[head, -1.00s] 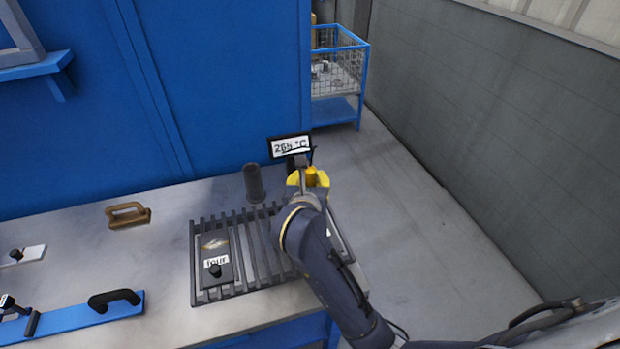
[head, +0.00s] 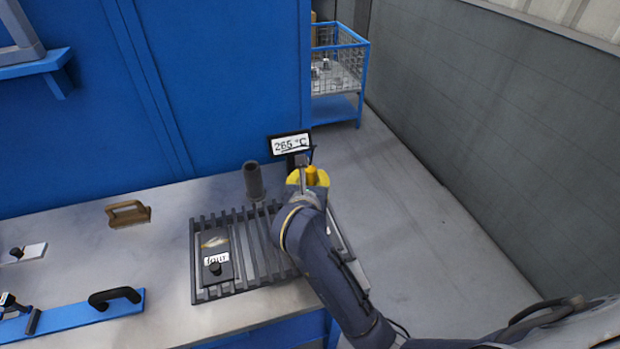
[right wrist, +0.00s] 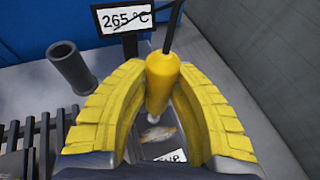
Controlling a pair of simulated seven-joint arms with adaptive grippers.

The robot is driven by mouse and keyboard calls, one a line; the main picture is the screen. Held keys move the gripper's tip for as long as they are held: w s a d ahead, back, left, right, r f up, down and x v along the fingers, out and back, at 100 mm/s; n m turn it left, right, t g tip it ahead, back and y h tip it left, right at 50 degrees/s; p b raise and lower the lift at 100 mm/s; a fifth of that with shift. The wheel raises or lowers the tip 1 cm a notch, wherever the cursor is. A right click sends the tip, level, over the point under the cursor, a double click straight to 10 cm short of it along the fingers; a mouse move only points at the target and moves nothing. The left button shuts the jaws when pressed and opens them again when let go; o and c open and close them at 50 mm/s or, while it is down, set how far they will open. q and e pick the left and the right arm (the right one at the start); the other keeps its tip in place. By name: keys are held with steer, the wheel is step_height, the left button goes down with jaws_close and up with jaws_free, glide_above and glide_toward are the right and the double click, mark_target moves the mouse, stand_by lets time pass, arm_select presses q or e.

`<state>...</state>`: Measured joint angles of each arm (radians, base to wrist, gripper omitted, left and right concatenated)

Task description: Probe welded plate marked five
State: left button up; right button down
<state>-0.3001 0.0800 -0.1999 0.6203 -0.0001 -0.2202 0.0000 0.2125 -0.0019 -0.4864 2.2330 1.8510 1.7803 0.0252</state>
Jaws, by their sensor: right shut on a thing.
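My right gripper (head: 308,180) has yellow fingers and is shut on a yellow probe (right wrist: 162,78) with a dark cable at its top. The probe's pale tip points down over a dark plate (right wrist: 150,148) with a light weld mark. I cannot tell whether the tip touches it. That plate's white label (right wrist: 171,157) is partly hidden and unreadable. Another dark plate (head: 215,245) with a weld mark, label and black knob lies on the left of the slatted rack; its label is hard to read now. The display (head: 290,144) reads 265 °C. My left gripper is not in view.
A slatted rack (head: 252,235) sits on the grey bench. A dark upright tube (head: 253,180) stands behind it. A brown-handled block (head: 128,213) and a blue bar with a black handle (head: 110,304) lie left. A blue wall rises behind.

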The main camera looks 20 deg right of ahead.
mark_target(310, 166)
steer(key=shift+r, duration=0.1)
steer(key=shift+r, duration=3.45)
steer(key=shift+a+f, duration=0.1)
steer(key=shift+w+a+f+n+y, duration=0.2)
steer(key=shift+a+f+n+y, duration=0.35)
steer(key=shift+n+y, duration=0.15)
steer(key=w+d+r+n+t+y, duration=0.1)
steer(key=w+d+r+n+y, duration=0.2)
steer(key=r, duration=0.6)
steer(key=w+d, duration=0.2)
steer(key=w, duration=0.1)
steer(key=shift+y, duration=0.4)
steer(key=shift+f, duration=0.1)
